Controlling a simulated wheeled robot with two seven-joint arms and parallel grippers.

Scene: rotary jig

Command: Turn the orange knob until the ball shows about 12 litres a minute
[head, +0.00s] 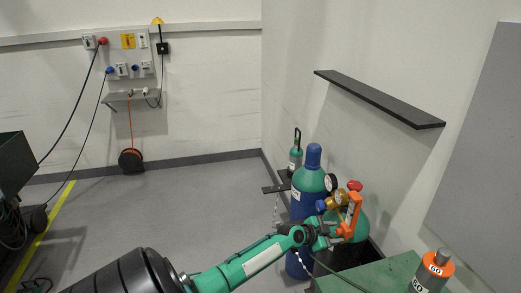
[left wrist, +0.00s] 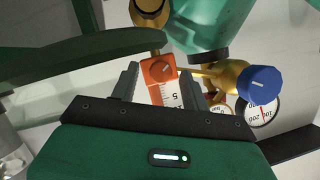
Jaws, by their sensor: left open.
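The orange knob (left wrist: 157,69) is at the centre of the left wrist view, with a white numbered scale (left wrist: 171,95) beside it. My left gripper (left wrist: 160,80) is open, one dark finger on each side of the knob and scale; I cannot tell whether either finger touches. In the head view, my left gripper (head: 332,229) is at the gas fittings, by an orange part (head: 351,212) in front of the green cylinder. I cannot make out the ball or its reading in either view. My right gripper is not in view.
A blue knob (left wrist: 262,83) and a pressure gauge (left wrist: 263,112) sit close right of the fingers. A blue cylinder (head: 313,157) stands against the wall. A green-topped table (head: 375,277) carries a grey-and-orange piece (head: 437,266). The floor at left centre is clear.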

